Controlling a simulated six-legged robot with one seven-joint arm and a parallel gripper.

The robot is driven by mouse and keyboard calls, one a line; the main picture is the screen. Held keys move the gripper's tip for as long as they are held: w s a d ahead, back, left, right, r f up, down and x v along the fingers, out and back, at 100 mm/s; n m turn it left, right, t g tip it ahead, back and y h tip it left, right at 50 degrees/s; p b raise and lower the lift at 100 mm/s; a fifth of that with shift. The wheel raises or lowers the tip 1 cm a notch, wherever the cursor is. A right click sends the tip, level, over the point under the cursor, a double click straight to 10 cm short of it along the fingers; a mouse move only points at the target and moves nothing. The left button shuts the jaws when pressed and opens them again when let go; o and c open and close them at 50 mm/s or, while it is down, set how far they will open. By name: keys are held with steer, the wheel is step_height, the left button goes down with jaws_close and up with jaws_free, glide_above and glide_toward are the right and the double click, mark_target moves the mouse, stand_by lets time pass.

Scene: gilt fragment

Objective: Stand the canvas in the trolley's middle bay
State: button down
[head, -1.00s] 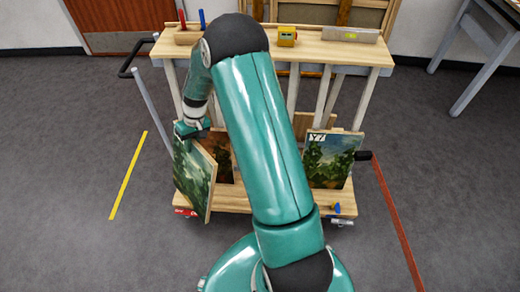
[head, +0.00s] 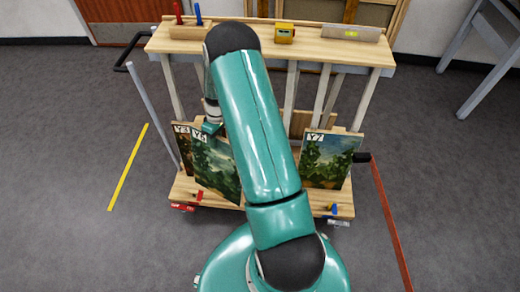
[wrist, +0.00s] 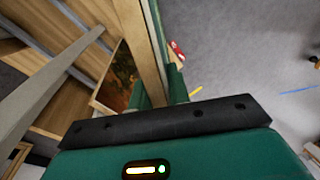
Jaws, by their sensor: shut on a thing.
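My gripper (head: 212,129) is shut on the top edge of a green landscape canvas (head: 215,170) with a small white label. The canvas is nearly upright, slightly tilted, its painted face toward the head camera, at the left-front of the wooden trolley (head: 262,210). Whether its lower edge touches the deck is unclear. Its wooden edge (wrist: 140,40) rises between the fingers (wrist: 162,95) in the wrist view. My arm covers much of the trolley's middle bay and the canvas's right side.
A canvas labelled Y3 (head: 182,145) stands behind at left; another, labelled Y7 (head: 326,158), stands at right. Slanted grey posts (head: 291,95) divide the trolley. Its top shelf (head: 265,50) bears a yellow device (head: 284,32) and a level (head: 350,33). Open floor lies on both sides.

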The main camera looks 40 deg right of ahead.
steer(key=s+d+f+n+h, duration=0.1)
steer(key=s+d+f+n, duration=0.1)
steer(key=s+d+f, duration=0.4)
steer(key=s+d+f+n, duration=0.3)
steer(key=s+d+f, duration=0.15)
steer(key=d, duration=0.35)
steer(key=w+d+f, duration=0.5)
steer(key=w+d, duration=0.1)
steer(key=d, duration=0.1)
stand_by(0.3)
steer(key=c, duration=1.3)
jaws_free()
steer(key=shift+s, duration=0.1)
steer(key=shift+o, duration=0.2)
step_height(320, 180, up, 12)
steer(key=w+d, duration=0.1)
steer(key=shift+d+f, duration=0.1)
